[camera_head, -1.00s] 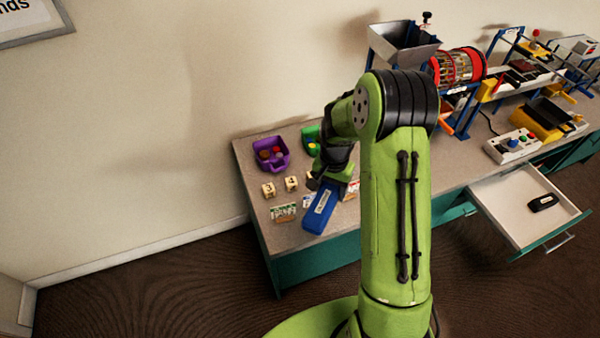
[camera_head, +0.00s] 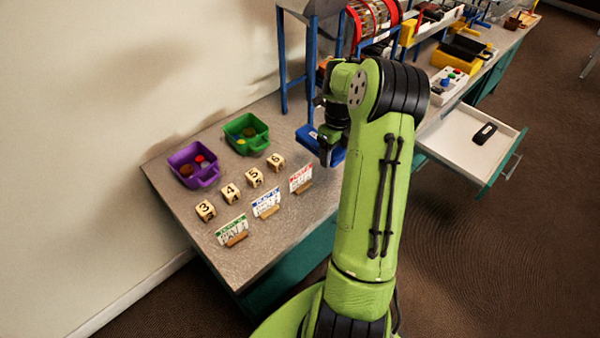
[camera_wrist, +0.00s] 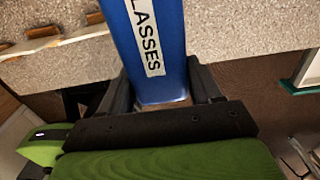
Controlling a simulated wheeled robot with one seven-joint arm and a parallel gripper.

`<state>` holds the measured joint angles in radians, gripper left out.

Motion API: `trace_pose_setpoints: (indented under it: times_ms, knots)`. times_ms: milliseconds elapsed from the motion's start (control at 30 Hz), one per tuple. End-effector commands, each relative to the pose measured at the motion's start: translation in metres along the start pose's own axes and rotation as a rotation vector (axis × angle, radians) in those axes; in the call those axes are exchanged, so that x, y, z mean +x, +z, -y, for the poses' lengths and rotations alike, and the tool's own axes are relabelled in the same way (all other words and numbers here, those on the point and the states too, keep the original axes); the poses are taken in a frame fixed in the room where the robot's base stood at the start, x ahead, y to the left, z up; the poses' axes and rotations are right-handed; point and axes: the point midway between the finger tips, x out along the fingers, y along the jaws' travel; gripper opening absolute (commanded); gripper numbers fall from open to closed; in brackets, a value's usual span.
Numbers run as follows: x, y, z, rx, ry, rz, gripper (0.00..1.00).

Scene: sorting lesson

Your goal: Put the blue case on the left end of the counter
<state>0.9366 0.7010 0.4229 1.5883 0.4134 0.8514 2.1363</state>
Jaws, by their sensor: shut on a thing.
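My gripper (camera_head: 325,152) is shut on the blue case (camera_head: 312,142) and holds it over the counter, right of the red-topped card. In the wrist view the case (camera_wrist: 155,40) is a long blue box between the fingers (camera_wrist: 160,88), with a white label reading "LASSES"; its far end is out of frame. My arm hides part of the case in the head view. The counter's left end (camera_head: 190,218) is at the lower left, with a bare strip along its edge.
A purple bin (camera_head: 194,166), a green bin (camera_head: 246,135), several numbered blocks (camera_head: 230,194) and three standing cards (camera_head: 266,203) occupy the left part. A drawer (camera_head: 450,135) stands open at right, holding a black object (camera_head: 485,133). A blue-framed machine (camera_head: 340,40) stands behind my gripper.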

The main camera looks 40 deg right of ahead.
Motion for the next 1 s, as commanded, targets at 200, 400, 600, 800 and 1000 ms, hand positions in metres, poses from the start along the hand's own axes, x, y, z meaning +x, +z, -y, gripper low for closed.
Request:
trace_pose_setpoints:
  times_ms: [200,400,600,800,1000]
  knots:
    - [0.048,0.000,-0.001,-0.003,0.004,-0.002,0.25]
    - [0.087,0.000,-0.001,-0.004,0.004,-0.002,0.25]
    - [0.096,0.000,-0.001,-0.004,0.000,0.000,0.25]
    - [0.100,0.000,-0.001,-0.005,0.001,-0.001,0.25]
    - [0.099,0.000,-0.001,-0.005,0.002,-0.001,0.89]
